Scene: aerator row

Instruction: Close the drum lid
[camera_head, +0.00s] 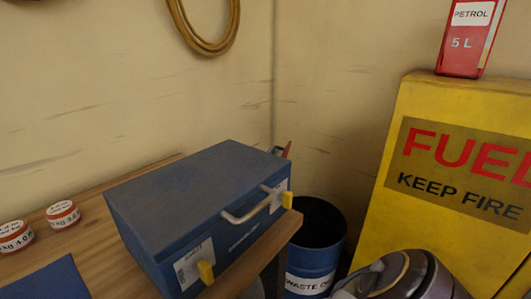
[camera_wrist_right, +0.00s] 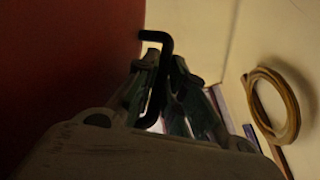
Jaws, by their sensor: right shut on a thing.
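A blue drum (camera_head: 318,243) marked as waste oil stands beside the table, its dark top open. In the right wrist view my right gripper (camera_wrist_right: 163,98) is shut on a black bent bar (camera_wrist_right: 157,36) that looks like a handle. A large dark red surface (camera_wrist_right: 70,60) fills the left side there, close to the bar. It may be the lid, but I cannot tell how it joins the drum. In the head view the grey, rounded part of my right arm (camera_head: 405,277) shows at the bottom, right of the drum. My left gripper is not in view.
A blue toolbox (camera_head: 190,205) stands on the wooden table (camera_head: 90,205), with two small round tins (camera_head: 62,214) to its left. A yellow fuel cabinet (camera_head: 420,110) stands at the right with a red petrol can (camera_head: 468,40) on top. A hose (camera_wrist_right: 276,105) hangs on the wall.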

